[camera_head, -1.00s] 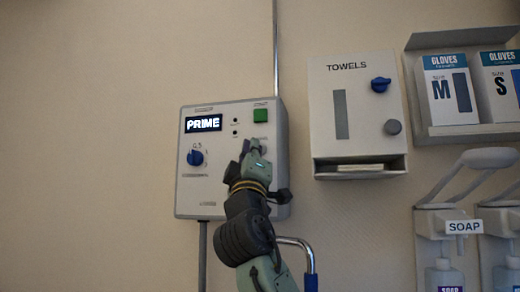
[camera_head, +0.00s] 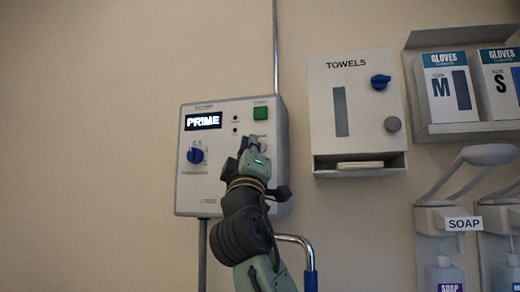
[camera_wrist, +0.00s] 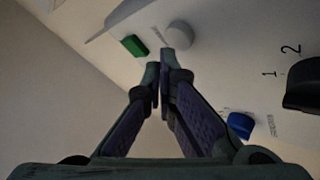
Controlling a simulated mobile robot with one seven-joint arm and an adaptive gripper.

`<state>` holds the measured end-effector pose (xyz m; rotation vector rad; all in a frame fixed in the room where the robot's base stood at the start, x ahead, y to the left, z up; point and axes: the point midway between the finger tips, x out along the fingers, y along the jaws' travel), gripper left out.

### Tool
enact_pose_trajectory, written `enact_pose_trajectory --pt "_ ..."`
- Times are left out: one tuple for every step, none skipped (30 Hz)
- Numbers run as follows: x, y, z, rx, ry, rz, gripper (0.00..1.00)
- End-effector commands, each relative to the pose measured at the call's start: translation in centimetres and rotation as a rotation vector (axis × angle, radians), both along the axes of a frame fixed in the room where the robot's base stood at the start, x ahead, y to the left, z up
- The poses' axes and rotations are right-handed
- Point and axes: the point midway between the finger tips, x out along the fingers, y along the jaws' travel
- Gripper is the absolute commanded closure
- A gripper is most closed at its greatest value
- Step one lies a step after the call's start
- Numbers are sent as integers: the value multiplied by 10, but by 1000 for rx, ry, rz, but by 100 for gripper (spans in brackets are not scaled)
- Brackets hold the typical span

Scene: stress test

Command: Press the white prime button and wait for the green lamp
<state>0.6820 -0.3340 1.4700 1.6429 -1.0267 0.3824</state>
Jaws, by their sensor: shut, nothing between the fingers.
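A pale control box (camera_head: 185,190) is on the wall, its display (camera_head: 203,121) reading PRIME. The white prime button (camera_wrist: 179,35) is a round knob in the wrist view; in the head view it is mostly hidden behind my gripper. My gripper (camera_head: 247,143) is shut and empty, in front of the box's right side. In the wrist view its tips (camera_wrist: 160,68) are close to the white button; I cannot tell whether they touch it. Two small lamps (camera_head: 236,118) (camera_head: 235,131) beside the display look dark. No lit green lamp shows.
A towel dispenser (camera_head: 370,120), glove boxes (camera_head: 440,90) and soap dispensers (camera_head: 435,220) are to the right.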

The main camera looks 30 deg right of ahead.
Motion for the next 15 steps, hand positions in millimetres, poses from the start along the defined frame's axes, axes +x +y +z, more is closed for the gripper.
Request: enact_pose_trajectory --pt "0 1 0 0 0 0 100" --pt "0 1 0 0 0 0 100" --pt "0 0 0 0 0 0 100" --pt "0 0 0 0 0 0 100" --pt "0 1 0 0 0 0 100" --pt "0 1 0 0 0 0 100" --pt "0 1 0 0 0 0 100" --pt "-1 1 0 0 0 0 100" --pt "-1 2 0 -1 0 1 100" --pt "-2 3 0 0 -1 1 100" --pt "-3 4 0 0 -1 1 100" --pt "-6 7 -1 -1 -1 2 100" --pt "-8 10 -1 -2 -2 2 100" --pt "-10 12 -1 -2 -2 2 100" --pt "-13 15 -1 -2 -2 1 100"
